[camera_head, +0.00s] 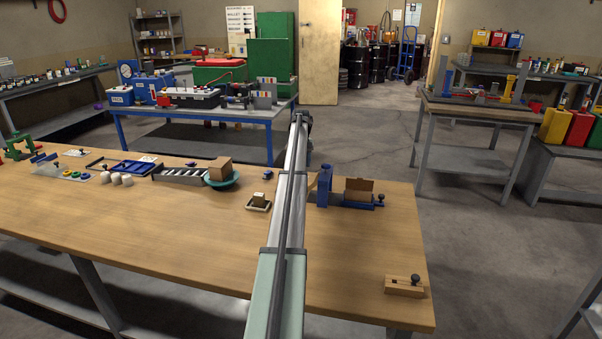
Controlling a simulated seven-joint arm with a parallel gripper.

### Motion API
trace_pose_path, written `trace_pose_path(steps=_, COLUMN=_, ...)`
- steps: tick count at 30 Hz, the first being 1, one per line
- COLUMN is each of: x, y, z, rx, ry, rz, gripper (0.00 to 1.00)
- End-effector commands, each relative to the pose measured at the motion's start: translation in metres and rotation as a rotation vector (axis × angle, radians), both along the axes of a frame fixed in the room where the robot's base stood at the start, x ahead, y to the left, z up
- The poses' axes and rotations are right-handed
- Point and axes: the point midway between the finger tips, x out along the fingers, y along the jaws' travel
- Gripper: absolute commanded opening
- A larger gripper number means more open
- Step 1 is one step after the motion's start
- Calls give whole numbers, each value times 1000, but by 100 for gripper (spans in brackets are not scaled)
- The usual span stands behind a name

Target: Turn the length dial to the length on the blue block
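No length number or dial marking can be read from here. A blue fixture (325,187) with an upright blue part stands on the wooden bench, just right of my arm. A small dark knob (381,197) is at its right end; I cannot tell whether it is the length dial. A small dark blue piece (268,175) lies left of my arm; I cannot tell whether it is the blue block. My arm reaches away over the bench and ends in a dark part past its far edge. My gripper's fingers cannot be made out there.
A brown box (358,189) sits at the blue fixture. A wooden block with a dark knob (405,285) lies near the bench's right front corner. A teal bowl (222,182) with a brown block and a roller rack (180,175) are left. The front of the bench (150,240) is clear.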

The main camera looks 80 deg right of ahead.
Motion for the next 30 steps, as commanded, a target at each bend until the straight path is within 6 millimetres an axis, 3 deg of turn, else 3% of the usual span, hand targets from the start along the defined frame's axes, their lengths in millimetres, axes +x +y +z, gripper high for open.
trace_pose_path(steps=3, x=0, y=1, z=-19, rx=0, ry=0, rz=0, gripper=58)
trace_pose_path(steps=9, x=0, y=0, z=-36, rx=-1, ry=-1, rz=0, gripper=58)
trace_pose_path(steps=22, x=0, y=0, z=-43, rx=-1, ry=0, rz=0, gripper=58)
trace_pose_path(steps=30, x=0, y=0, z=-43, rx=-1, ry=0, rz=0, gripper=32)
